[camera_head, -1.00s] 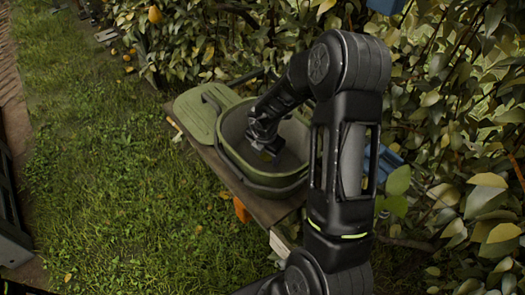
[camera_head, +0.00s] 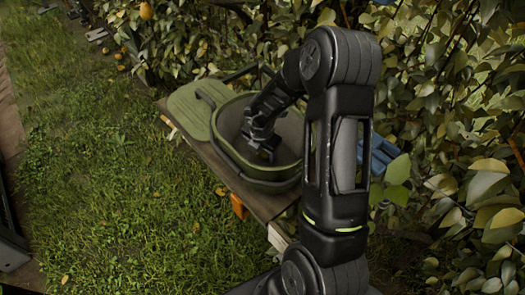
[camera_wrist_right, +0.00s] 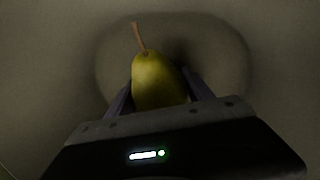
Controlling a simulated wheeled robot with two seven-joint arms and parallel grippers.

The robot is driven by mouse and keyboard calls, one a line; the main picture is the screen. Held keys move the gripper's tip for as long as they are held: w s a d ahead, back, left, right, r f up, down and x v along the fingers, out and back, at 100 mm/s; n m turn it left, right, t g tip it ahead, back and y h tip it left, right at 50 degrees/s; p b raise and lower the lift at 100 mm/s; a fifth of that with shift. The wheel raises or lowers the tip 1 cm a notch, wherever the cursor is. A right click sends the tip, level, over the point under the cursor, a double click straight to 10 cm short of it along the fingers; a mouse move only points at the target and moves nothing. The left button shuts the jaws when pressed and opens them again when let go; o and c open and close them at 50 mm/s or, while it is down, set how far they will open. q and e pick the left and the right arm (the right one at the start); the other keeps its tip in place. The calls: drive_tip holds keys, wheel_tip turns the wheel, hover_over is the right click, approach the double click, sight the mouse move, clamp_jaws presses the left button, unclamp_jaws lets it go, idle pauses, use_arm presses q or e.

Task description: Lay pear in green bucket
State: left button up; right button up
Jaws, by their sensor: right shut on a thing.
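My right gripper (camera_head: 268,150) points down inside the bucket's opening. In the right wrist view, a yellow-green pear (camera_wrist_right: 158,80) with a brown stem sits between the two fingers of the right gripper (camera_wrist_right: 160,95), which is shut on it. The bucket's floor (camera_wrist_right: 225,65) shows behind the pear; I cannot tell whether the pear touches it. In the head view the pear is hidden by the gripper. My left gripper is not in view.
A green lid-like panel (camera_head: 186,108) lies left of the bucket on the wooden board (camera_head: 215,163). An orange object (camera_head: 238,206) is at the board's near edge. Leafy bushes (camera_head: 440,120) stand behind and right. Grass (camera_head: 110,200) is open on the left.

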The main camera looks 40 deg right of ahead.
drive_tip(key=shift+f, duration=0.15)
drive_tip(key=o, duration=1.7)
drive_tip(key=shift+c, duration=0.2)
drive_tip(key=shift+s, duration=0.1)
drive_tip(key=v, duration=0.8)
drive_tip(key=shift+w, duration=0.25)
